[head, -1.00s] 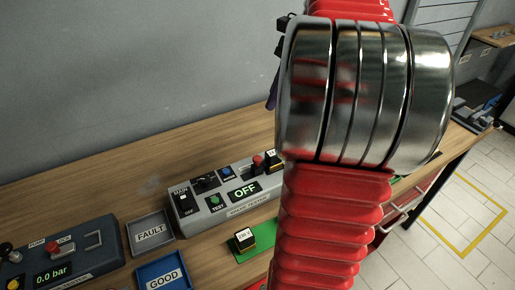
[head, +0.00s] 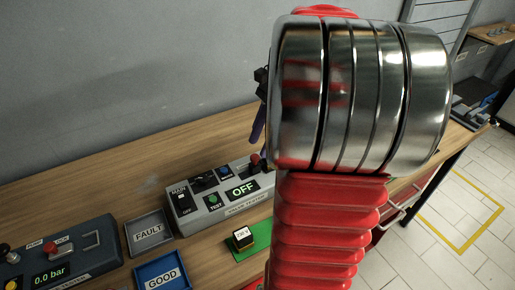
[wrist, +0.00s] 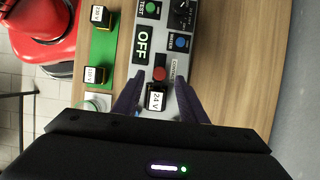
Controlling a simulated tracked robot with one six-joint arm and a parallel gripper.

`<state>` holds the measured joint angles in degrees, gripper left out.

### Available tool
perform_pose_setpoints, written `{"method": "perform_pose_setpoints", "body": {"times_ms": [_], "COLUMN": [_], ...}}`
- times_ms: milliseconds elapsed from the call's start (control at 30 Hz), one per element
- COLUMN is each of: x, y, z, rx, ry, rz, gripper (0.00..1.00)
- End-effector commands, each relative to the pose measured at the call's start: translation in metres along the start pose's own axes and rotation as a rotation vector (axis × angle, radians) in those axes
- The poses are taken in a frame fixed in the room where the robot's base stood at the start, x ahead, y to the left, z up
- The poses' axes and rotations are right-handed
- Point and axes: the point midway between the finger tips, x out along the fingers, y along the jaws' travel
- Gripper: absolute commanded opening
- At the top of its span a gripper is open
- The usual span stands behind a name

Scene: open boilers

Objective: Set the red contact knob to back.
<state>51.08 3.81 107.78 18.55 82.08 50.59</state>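The red contact knob (wrist: 159,73) stands on the grey valve tester (wrist: 147,25), beside its CONTACT label. In the head view the red knob (head: 255,160) shows at the tester's right part, just left of my arm. A black block labelled 24 V (wrist: 156,98) sits on the tester close to the knob. My gripper (wrist: 158,80) is open, with its dark purple fingers on either side of the knob and block; I see no contact. In the head view one finger (head: 258,122) shows above the tester; my arm hides the rest.
The tester's display (head: 243,189) reads OFF. A green mat (wrist: 103,40) beside the tester holds blocks labelled 230 V (wrist: 101,17) and 110 V (wrist: 96,72). FAULT (head: 148,233) and GOOD (head: 162,272) trays and a pressure unit (head: 62,257) stand left. A wall rises behind.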

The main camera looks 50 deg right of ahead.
Motion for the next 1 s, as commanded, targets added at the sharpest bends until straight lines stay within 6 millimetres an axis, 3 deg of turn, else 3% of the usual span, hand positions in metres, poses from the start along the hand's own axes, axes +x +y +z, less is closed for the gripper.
{"method": "perform_pose_setpoints", "body": {"times_ms": [200,567,1000], "x": [0.025,0.03,0.029], "y": [0.0,0.0,0.0], "z": [0.0,0.0,0.0], "rx": [-0.001,-0.001,-0.001], "ry": [-0.001,0.0,0.0], "rz": [0.001,0.0,0.0], "gripper": [0.39,0.39,0.09]}}
